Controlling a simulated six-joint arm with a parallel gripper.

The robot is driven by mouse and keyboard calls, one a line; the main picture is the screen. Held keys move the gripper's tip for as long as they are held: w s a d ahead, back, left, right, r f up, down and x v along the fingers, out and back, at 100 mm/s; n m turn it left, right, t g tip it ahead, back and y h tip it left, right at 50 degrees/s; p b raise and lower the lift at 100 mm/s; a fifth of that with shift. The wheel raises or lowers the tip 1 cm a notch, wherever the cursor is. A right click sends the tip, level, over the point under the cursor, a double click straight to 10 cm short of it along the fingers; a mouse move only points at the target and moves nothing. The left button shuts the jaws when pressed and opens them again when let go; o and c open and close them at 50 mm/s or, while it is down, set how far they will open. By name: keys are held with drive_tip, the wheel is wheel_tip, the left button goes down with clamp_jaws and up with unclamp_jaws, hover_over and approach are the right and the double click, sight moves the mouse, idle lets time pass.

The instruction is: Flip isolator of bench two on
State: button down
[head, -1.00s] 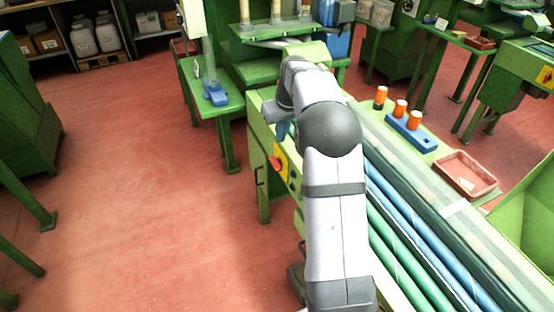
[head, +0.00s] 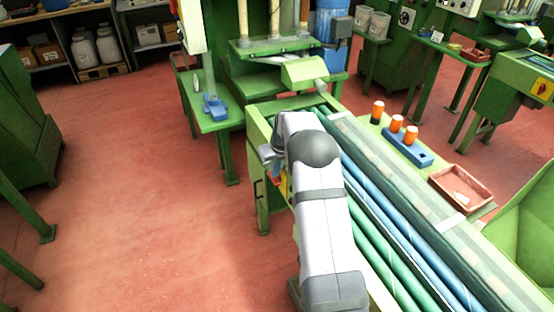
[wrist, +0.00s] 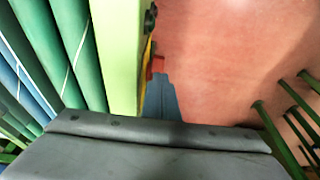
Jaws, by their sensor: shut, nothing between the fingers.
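The isolator by my arm is a red handle on a yellow plate (head: 284,186) on the left side of the near green bench. In the wrist view its red handle (wrist: 157,65) shows just beyond my fingertips, with the yellow plate edge-on beside it. My gripper (wrist: 158,78) is shut and empty, pointing along the bench's side at the handle; I cannot tell whether it touches. In the head view my gripper (head: 276,172) is small and partly hidden, and it covers the red handle. The handle's on or off position cannot be read.
Another red-and-yellow isolator (head: 543,89) is on a green machine at the far right. Green and blue rollers (head: 372,215) run along the near bench. A blue holder with orange-topped items (head: 408,150) and a red tray (head: 460,186) stand right. The floor left is clear.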

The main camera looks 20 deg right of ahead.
sight(278, 184)
drive_tip(key=shift+f+p, duration=0.3)
drive_tip(key=shift+f, duration=1)
drive_tip(key=shift+s+f+b, duration=0.4)
drive_tip(key=shift+s+b, duration=0.05)
drive_tip(key=shift+b, duration=0.1)
drive_tip(key=shift+s+f+b, duration=0.55)
drive_tip(key=shift+f+b, duration=0.25)
drive_tip(key=shift+b, duration=0.2)
drive_tip(key=shift+s+f+b, duration=0.25)
drive_tip(key=shift+f+b, duration=0.45)
drive_tip(key=shift+b, duration=0.1)
drive_tip(key=shift+f, duration=0.2)
drive_tip(key=shift+r, duration=0.15)
drive_tip(key=shift+r+p, duration=0.4)
drive_tip(key=shift+r, duration=0.25)
